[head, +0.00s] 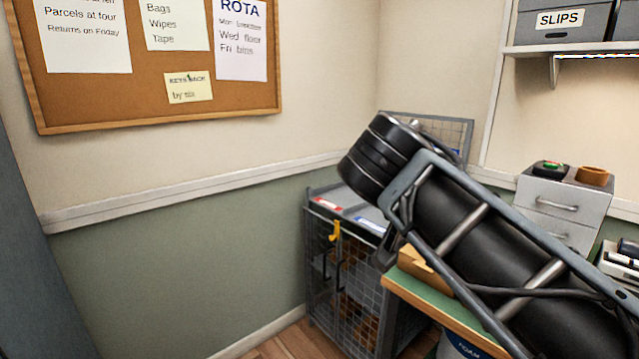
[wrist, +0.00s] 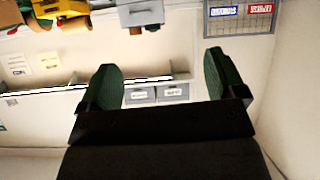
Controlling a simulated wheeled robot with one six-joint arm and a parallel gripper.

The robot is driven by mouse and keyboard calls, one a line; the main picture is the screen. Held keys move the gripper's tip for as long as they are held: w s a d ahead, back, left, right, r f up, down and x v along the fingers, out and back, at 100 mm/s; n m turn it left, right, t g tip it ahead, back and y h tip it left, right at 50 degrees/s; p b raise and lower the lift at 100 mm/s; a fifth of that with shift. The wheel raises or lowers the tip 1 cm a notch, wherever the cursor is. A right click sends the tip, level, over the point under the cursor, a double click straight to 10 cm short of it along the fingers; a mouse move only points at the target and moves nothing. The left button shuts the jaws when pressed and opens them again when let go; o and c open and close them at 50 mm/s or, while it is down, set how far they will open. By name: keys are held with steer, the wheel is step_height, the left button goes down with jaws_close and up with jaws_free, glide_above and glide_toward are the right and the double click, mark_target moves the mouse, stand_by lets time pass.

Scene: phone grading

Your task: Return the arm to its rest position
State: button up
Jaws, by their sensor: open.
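My gripper (wrist: 163,88) shows in the wrist view with its two green-padded fingers spread apart. Nothing is between the fingers; only the wall and a shelf with grey boxes (wrist: 158,94) show beyond them. The wrist picture looks upside down. In the head view my arm reaches from the lower right up to the middle, in front of the bench. The fingers cannot be made out in the head view.
A wire cage (head: 345,290) with red and blue labels stands on the floor beside the green-topped bench (head: 455,310). A grey drawer unit (head: 565,205) is at the right, under a shelf (head: 580,48) with a SLIPS box (head: 563,20). A cork board (head: 150,100) hangs at left.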

steer(key=w+a+f+n+g+y+p, duration=0.1)
steer(key=a+f+n+y+p, duration=0.15)
steer(key=f+n, duration=0.35)
steer(key=w+a+f+n+g+y+p, duration=0.1)
steer(key=a+f+n+y, duration=0.25)
steer(key=f, duration=0.35)
steer(key=s+d+f+g+y+p, duration=0.2)
steer(key=s+d+f+y+p, duration=0.1)
steer(key=s+f+p, duration=0.3)
steer(key=shift+s+d+f+g+p, duration=0.15)
steer(key=shift+s+d+g+p, duration=0.15)
steer(key=shift+s+d+p, duration=1)
